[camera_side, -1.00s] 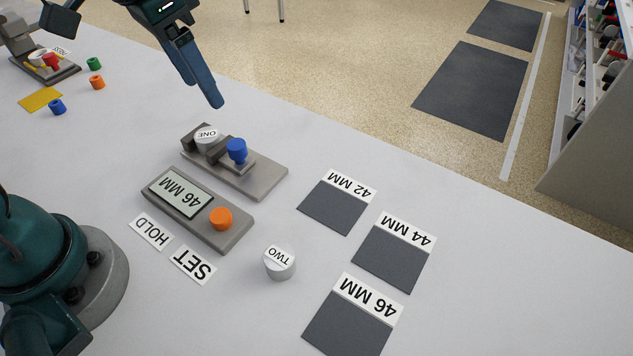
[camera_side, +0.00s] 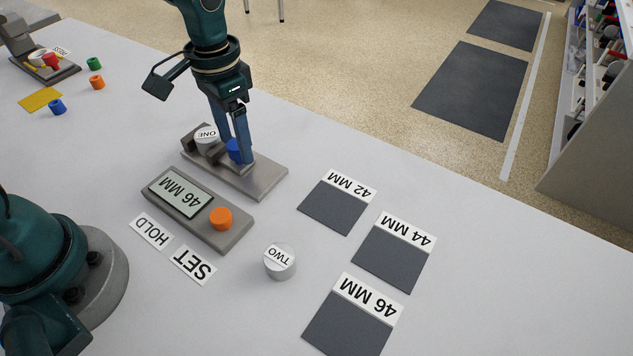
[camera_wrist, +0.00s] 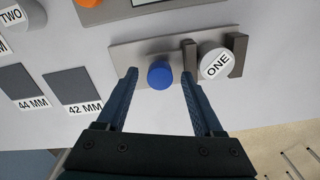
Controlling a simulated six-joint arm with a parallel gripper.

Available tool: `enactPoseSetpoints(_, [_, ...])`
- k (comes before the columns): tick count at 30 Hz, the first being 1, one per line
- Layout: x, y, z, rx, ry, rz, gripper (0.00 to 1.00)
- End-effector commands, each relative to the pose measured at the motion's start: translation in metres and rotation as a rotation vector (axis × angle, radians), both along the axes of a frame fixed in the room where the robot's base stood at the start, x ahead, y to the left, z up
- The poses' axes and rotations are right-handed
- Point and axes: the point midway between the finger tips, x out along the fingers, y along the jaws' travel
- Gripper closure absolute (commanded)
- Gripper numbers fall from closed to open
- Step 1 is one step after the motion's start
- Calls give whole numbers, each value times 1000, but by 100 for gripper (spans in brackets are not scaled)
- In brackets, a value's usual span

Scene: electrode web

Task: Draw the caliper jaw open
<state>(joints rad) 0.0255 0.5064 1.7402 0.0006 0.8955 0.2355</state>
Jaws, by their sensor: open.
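The caliper is a grey base (camera_side: 262,182) with a fixed jaw and a sliding jaw, and a blue knob (camera_side: 233,148) stands on the sliding part. The white disc marked ONE (camera_side: 206,136) sits between the jaws; it also shows in the wrist view (camera_wrist: 215,64). My gripper (camera_side: 232,155) is open and down at the caliper. In the wrist view its fingers stand on either side of the blue knob (camera_wrist: 160,74), with gaps between. In the side view a finger partly hides the knob.
The readout box (camera_side: 232,234) shows 46 MM and has an orange knob (camera_side: 220,218). HOLD and SET labels lie before it. The disc marked TWO (camera_side: 280,262) stands alone. Dark pads marked 42 MM (camera_side: 333,212), 44 MM (camera_side: 388,258) and 46 MM (camera_side: 345,330) lie to the right.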

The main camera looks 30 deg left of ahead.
Motion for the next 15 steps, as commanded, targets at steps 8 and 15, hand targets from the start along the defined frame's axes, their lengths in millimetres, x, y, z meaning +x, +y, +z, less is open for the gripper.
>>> enactPoseSetpoints(8, [0, 0, 0, 0, 0, 0, 50])
enactPoseSetpoints(15, [0, 0, 0, 0, -1, 0, 100])
